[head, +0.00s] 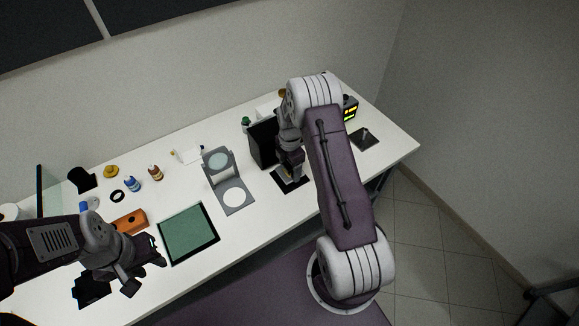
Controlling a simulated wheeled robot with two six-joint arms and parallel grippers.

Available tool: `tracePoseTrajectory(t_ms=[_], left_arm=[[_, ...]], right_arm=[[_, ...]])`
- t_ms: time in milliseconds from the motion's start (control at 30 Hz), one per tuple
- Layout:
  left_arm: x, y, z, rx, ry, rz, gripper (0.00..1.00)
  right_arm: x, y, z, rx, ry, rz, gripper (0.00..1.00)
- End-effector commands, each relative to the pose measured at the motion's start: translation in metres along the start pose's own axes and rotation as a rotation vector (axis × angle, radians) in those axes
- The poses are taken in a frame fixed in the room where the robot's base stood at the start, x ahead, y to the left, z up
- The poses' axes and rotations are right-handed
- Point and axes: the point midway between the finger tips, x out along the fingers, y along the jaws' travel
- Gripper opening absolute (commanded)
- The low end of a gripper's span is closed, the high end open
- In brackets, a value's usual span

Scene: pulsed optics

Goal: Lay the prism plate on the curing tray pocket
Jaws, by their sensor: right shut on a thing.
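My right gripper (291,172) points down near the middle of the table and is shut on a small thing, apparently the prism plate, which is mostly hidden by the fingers. Below it is a dark square base (285,188) with a pale strip; whether they touch I cannot tell. A green tray with a black rim (188,234) lies at the front edge, left of the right gripper. I cannot tell for sure which piece is the curing tray pocket. My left gripper (146,268) is at the front left, apparently open and empty.
A grey stand with two pale discs (233,197) is between tray and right gripper. A black upright box (263,143) stands just behind that gripper. A dark post mount (365,138) is at right.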

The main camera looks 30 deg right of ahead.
Motion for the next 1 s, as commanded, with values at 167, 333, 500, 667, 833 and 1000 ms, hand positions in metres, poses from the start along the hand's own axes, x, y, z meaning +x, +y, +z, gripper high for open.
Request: tracePoseTrajectory(t_ms=[167, 333, 500, 667, 833, 1000], left_arm=[[-0.001, 0.0, 0.0, 0.0, 0.0, 0.0, 0.36], [-0.001, 0.0, 0.0, 0.0, 0.0, 0.0, 0.36], [0.006, 0.0, 0.001, 0.0, 0.0, 0.0, 0.36], [0.01, 0.0, 0.001, 0.0, 0.0, 0.0, 0.36], [0.009, 0.0, 0.001, 0.0, 0.0, 0.0, 0.36], [0.009, 0.0, 0.001, 0.0, 0.0, 0.0, 0.36]], right_arm=[[-0.002, 0.0, 0.0, 0.0, 0.0, 0.001, 0.0], [-0.001, 0.0, 0.0, 0.0, 0.0, 0.001, 0.0], [0.008, 0.0, 0.0, 0.0, 0.0, 0.0, 0.0], [0.015, 0.0, 0.0, 0.0, 0.0, 0.001, 0.0], [0.013, 0.0, 0.0, 0.0, 0.0, 0.001, 0.0], [0.013, 0.0, 0.0, 0.0, 0.0, 0.001, 0.0]])
